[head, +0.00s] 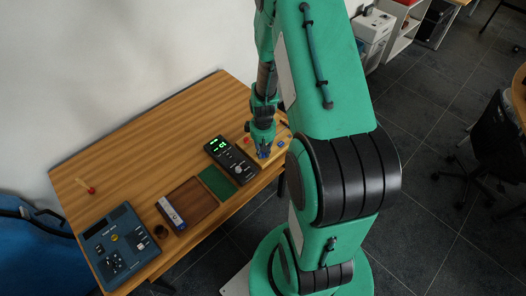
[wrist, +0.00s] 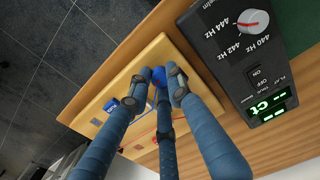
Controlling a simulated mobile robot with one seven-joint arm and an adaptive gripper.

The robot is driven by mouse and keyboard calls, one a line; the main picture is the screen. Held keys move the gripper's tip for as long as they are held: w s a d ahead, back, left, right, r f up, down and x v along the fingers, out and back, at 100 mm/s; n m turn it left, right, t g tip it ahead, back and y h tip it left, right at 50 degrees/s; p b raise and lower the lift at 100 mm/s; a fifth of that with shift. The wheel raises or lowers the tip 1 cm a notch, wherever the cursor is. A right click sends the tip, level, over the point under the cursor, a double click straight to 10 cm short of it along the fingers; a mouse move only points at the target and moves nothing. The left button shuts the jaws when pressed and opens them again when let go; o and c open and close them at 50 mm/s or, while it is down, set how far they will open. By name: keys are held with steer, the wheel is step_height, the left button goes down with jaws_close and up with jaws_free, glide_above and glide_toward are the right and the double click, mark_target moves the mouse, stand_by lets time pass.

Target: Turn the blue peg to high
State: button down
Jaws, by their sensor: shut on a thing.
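The blue peg (wrist: 159,74) stands on a light wooden board (wrist: 118,85). In the wrist view, my gripper (wrist: 160,82) has its fingertips on either side of the peg and is shut on it. The fingers hide most of the peg's sides and part of the board. In the head view, my gripper (head: 264,150) reaches down over the board (head: 275,157) at the table's right end. Another small blue piece (wrist: 111,104) and some red marks lie on the board. I cannot read the peg's setting.
A black tuner (wrist: 240,60) with a grey knob and lit green display stands close beside the board; it also shows in the head view (head: 230,158). A green mat (head: 216,183), a brown tray (head: 190,202) and a blue device (head: 117,245) lie farther left on the wooden table (head: 135,150).

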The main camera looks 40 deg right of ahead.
steer(key=n, duration=0.4)
steer(key=shift+n, duration=0.3)
stand_by(0.4)
steer(key=c, duration=1.6)
jaws_free()
steer(key=shift+r, duration=0.2)
step_height(320, 180, up, 12)
steer(key=shift+f, duration=0.2)
